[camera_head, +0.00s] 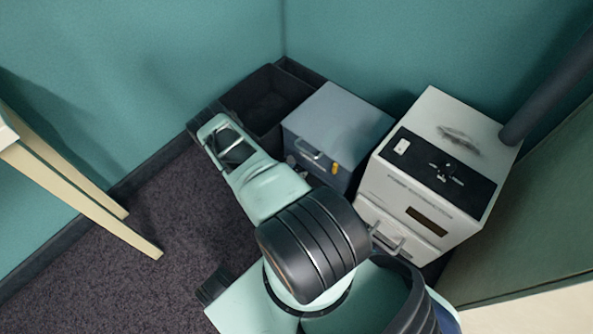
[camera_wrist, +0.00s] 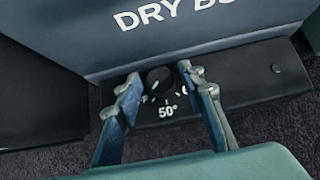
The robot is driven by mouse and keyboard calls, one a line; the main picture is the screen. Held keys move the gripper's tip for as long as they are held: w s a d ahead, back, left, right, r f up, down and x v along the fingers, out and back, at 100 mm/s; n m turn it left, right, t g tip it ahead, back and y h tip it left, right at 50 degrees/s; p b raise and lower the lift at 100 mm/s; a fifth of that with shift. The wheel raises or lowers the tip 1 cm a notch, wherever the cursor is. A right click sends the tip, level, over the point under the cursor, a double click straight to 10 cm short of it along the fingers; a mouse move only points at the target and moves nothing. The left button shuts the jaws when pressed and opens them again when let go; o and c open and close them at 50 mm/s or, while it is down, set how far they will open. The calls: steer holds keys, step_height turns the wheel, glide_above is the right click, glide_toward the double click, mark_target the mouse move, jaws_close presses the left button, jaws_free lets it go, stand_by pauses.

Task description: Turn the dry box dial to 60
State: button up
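The dry box (camera_wrist: 200,30) is a blue-grey cabinet with white "DRY BO…" lettering; in the head view the blue-grey box (camera_head: 345,115) stands against the wall and appears to be it. Its small black round dial (camera_wrist: 159,79) sits on the dark lower strip, with "50°" below it and a partly hidden "6" to its right. The dial's pointer is too small to read. My gripper (camera_wrist: 160,79) is open, one finger on each side of the dial. I cannot tell whether either finger touches it. In the head view my arm hides the gripper and dial.
A black open crate (camera_head: 262,100) stands left of the dry box. A white machine (camera_head: 440,115) with a black top panel stands close on its right. A pale-legged table (camera_head: 90,200) is at the left. Dark carpet (camera_head: 180,215) between is clear.

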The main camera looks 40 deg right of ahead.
jaws_close()
steer(key=shift+r+p, duration=0.15)
steer(key=shift+p, duration=0.45)
steer(key=shift+s+r+n+t+p, duration=0.15)
steer(key=shift+n+t+p, duration=0.4)
steer(key=shift+p, duration=0.5)
steer(key=shift+s+n+t+p, duration=0.1)
steer(key=shift+n+t+p, duration=0.25)
steer(key=shift+n+p, duration=0.55)
steer(key=shift+d+f+n+t+y+p, duration=0.1)
steer(key=shift+f+n+t+y+p, duration=0.15)
steer(key=shift+n+t+y+p, duration=0.4)
steer(key=shift+s+n+t+y, duration=0.1)
steer(key=shift+n+t+y, duration=0.35)
steer(key=shift+n+t, duration=0.85)
steer(key=shift+n+b, duration=0.3)
steer(key=shift+n, duration=0.1)
